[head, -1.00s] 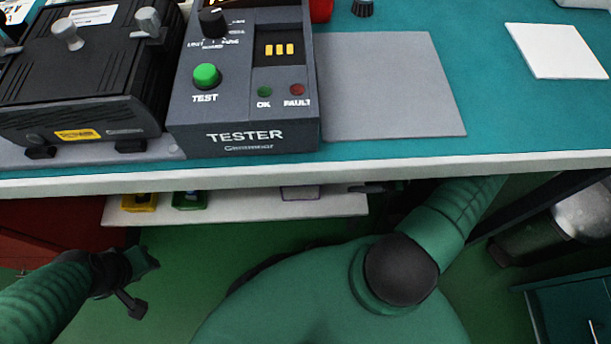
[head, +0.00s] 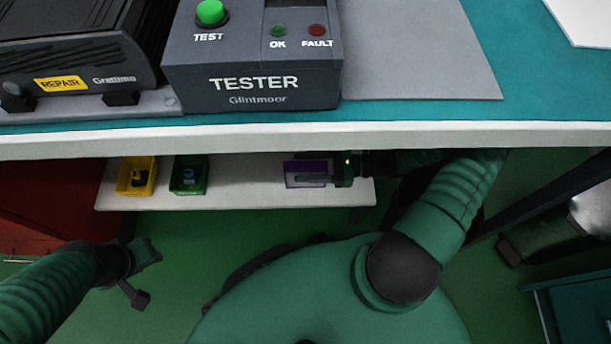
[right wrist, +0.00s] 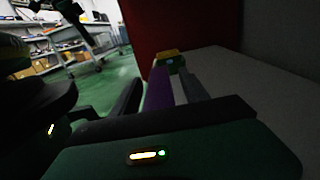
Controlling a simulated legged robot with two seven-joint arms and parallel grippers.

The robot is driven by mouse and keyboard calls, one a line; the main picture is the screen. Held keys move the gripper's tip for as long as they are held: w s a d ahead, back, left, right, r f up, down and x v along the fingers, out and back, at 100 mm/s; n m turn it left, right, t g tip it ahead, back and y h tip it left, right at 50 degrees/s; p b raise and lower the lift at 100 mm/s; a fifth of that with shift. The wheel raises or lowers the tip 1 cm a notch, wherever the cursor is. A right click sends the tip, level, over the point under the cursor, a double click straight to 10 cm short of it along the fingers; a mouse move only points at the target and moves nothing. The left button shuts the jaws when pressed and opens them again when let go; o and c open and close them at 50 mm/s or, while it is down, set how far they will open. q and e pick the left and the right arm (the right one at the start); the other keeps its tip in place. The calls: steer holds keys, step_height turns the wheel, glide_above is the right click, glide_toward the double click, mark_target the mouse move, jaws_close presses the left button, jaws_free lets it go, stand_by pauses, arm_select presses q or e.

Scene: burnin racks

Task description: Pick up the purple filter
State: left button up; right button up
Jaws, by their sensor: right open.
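The purple filter (head: 300,166) lies on the white shelf under the workbench in the head view. It has a purple edge and a greyish middle. My right gripper (head: 315,179) reaches in from the right at the filter, its dark fingers overlapping it in the picture. The jaws are open; I cannot tell whether they touch it. In the right wrist view the filter's purple strip (right wrist: 158,90) shows just beyond the dark gripper parts, which hide its near end. My left gripper (head: 146,274) is open and empty over the green floor at the lower left.
A yellow bin (head: 136,190) and a green bin (head: 188,187) stand left on the shelf (head: 240,185). The bench edge (head: 300,140) hangs above it. The tester (head: 250,92) and a black repair unit (head: 70,60) stand on the bench. The shelf between green bin and filter is clear.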

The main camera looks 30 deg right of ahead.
jaws_close()
stand_by(1.4)
